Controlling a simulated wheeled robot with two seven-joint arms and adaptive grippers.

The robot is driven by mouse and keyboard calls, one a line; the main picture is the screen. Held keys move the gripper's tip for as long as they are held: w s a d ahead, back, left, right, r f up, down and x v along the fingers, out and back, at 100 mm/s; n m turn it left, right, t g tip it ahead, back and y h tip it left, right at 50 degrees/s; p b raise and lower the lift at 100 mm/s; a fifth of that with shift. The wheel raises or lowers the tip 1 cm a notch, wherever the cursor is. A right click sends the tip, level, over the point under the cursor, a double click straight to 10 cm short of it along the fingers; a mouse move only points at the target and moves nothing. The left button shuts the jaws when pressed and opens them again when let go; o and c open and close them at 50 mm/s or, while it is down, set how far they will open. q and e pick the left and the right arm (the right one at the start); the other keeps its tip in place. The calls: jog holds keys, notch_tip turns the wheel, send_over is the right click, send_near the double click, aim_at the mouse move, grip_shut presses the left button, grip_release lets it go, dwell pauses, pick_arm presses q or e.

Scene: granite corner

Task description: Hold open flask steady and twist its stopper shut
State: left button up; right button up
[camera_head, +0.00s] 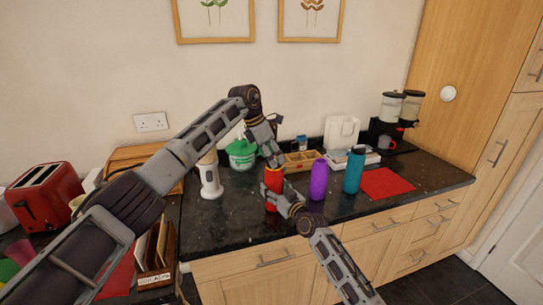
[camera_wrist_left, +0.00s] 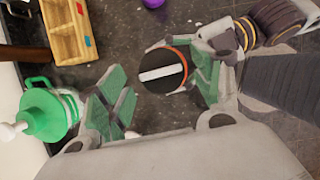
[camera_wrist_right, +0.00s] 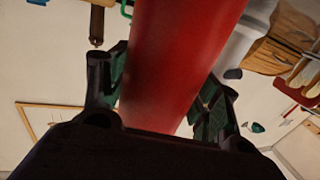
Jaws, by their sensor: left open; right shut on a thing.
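The red flask (camera_head: 272,187) stands upright on the dark counter. My right gripper (camera_head: 284,203) is shut on its body from the front; the right wrist view shows the red flask (camera_wrist_right: 180,60) filling the space between the fingers (camera_wrist_right: 165,85). The black stopper (camera_wrist_left: 161,72) with a white bar sits at the flask's top inside an orange-red rim in the left wrist view. My left gripper (camera_head: 274,160) is open just above the flask, pointing down. Its fingers (camera_wrist_left: 160,88) lie on either side of the stopper, the right one nearer. How tightly the stopper sits cannot be told.
A purple bottle (camera_head: 318,181) and a teal bottle (camera_head: 353,171) stand right of the flask, by a red mat (camera_head: 388,184). A white device (camera_head: 210,178) stands left. A green-lidded jar (camera_head: 241,154) and wooden box (camera_head: 301,161) are behind.

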pick_arm(q)
jog(key=c, duration=1)
jog(key=shift+c, duration=0.2)
jog(key=shift+n, duration=0.5)
jog(key=shift+s+n+t+y, duration=0.1)
jog(key=shift+n+t+y, duration=0.6)
jog(key=shift+n, duration=1.2)
jog(key=n, duration=0.2)
jog(key=n+t+y, duration=0.1)
jog(key=n, duration=0.1)
jog(key=shift+s+d, duration=0.1)
jog(key=shift+d, duration=0.1)
jog(key=n+y, duration=0.1)
jog(key=n, duration=0.1)
jog(key=n+y, duration=0.1)
jog(key=n, duration=0.2)
jog(key=shift+d, duration=0.2)
jog(key=shift+d+n+y, duration=0.2)
jog(key=shift+n+y, duration=0.6)
jog(key=shift+n, duration=1.3)
pick_arm(e)
jog(key=shift+f, duration=0.1)
